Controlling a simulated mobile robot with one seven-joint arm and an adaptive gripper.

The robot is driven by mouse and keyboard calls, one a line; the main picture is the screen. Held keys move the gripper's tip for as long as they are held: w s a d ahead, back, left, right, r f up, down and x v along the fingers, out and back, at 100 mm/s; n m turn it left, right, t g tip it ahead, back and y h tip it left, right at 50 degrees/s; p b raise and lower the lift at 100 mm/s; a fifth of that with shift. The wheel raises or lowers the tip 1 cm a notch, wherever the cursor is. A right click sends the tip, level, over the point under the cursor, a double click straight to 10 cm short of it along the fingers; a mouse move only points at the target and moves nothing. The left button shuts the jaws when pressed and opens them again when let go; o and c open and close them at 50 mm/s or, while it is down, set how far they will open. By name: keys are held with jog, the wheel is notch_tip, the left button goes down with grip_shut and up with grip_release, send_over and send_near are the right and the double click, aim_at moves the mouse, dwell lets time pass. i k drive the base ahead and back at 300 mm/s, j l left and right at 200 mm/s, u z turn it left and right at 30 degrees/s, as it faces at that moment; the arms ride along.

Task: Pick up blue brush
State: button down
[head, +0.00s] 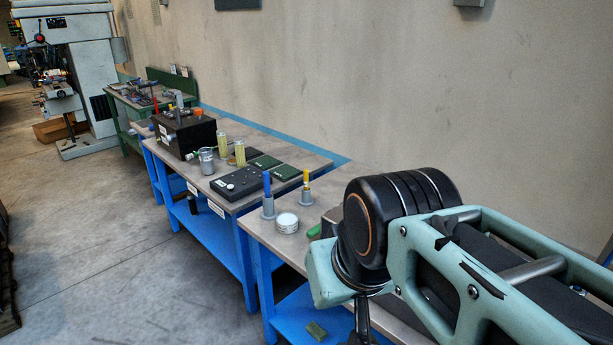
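A blue upright piece (267,184), which looks like the blue brush, stands in a small grey holder (268,207) on the near workbench. Its lower end is hidden in the holder, so I cannot see any bristles. My arm fills the right foreground, to the right of the blue piece and apart from it in the picture. I cannot make out my gripper's fingers; only a dark part below the arm joint shows at the bottom edge.
A similar yellow piece (306,183) in a grey holder stands just right. A round silver tin (287,222) sits in front. A black panel (237,183), a metal cup (206,160) and yellowish jars (239,152) stand farther left. A wall closes the back; the floor at left is open.

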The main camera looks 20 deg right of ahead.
aim_at(266, 174)
jog(key=i+z, duration=0.1)
jog(key=z, duration=0.4)
jog(key=j+z, duration=0.15)
jog(key=z, duration=0.3)
jog(key=i+j+z, duration=0.1)
jog(key=z, duration=0.4)
jog(key=i+j+z, duration=0.1)
jog(key=j+z, duration=0.45)
jog(key=j, duration=0.2)
jog(key=j+z, duration=0.35)
jog(key=j, duration=0.45)
jog(key=j+z, duration=0.1)
jog(key=j, duration=0.7)
jog(key=k+j+z, duration=0.1)
jog(key=j, duration=0.7)
jog(key=k+j+z, duration=0.15)
jog(key=k+j, duration=0.15)
jog(key=j, duration=0.1)
